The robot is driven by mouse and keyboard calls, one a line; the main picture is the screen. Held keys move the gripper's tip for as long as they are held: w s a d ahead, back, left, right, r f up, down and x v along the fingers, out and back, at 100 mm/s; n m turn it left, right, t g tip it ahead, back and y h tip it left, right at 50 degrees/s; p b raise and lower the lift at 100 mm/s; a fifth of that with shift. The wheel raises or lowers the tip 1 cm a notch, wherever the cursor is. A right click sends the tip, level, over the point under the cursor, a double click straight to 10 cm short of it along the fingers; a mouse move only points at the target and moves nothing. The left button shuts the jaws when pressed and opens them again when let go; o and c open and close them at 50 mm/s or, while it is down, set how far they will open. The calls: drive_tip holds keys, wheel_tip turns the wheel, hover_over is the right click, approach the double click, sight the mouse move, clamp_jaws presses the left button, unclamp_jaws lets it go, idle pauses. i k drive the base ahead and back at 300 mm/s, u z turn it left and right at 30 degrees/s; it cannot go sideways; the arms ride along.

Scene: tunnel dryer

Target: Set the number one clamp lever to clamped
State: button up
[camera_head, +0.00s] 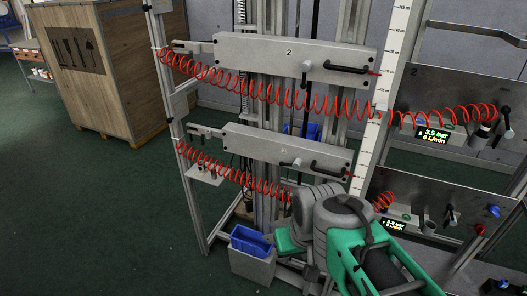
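The upper grey plate (260,50) is marked 2. A similar lower plate (262,145) has a mark too small to read. It carries a black handle (331,170) and a small grey lever (297,165). I cannot tell which part is the number one clamp lever, or its setting. My grey and green arm fills the bottom middle, just below the lower plate and in front of part of the frame. My gripper does not show.
At right are an upper panel (450,85) reading 3.5 bar, 0 L/min, and a lower panel (420,190) with knobs. Blue bins (250,241) stand low by the frame. A wooden crate (100,65) stands left; green floor before it is clear.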

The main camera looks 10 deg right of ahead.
sight(295, 165)
drive_tip(key=u, duration=1)
drive_tip(key=i, duration=0.65)
drive_tip(key=u, duration=0.1)
